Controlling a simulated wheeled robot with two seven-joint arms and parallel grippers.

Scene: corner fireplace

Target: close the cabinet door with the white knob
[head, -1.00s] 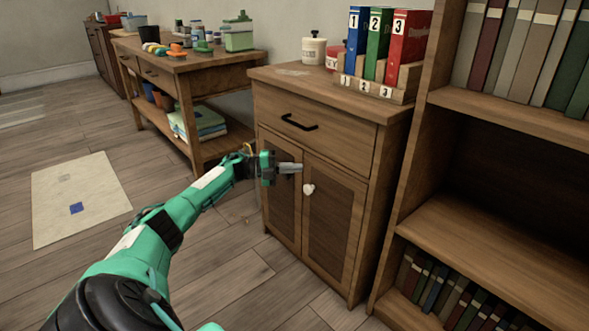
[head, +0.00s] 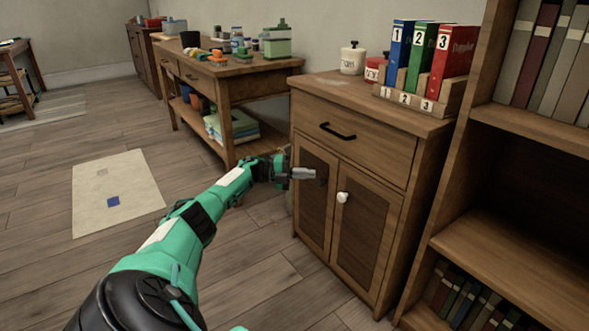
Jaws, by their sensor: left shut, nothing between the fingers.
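The wooden cabinet (head: 370,139) stands right of centre with two doors below a drawer. The right door (head: 366,236) carries the white knob (head: 343,197) near its upper left edge and looks flush with the front. The left door (head: 314,205) also looks flush, and my left gripper hides its upper part. My left gripper (head: 312,174) is shut and empty in front of the left door, a little left of and above the knob. I cannot tell whether it touches the door. My right gripper does not show.
A bookshelf (head: 500,240) stands close on the right. A workbench (head: 225,75) is behind on the left. A pale mat (head: 117,190) lies on open floor.

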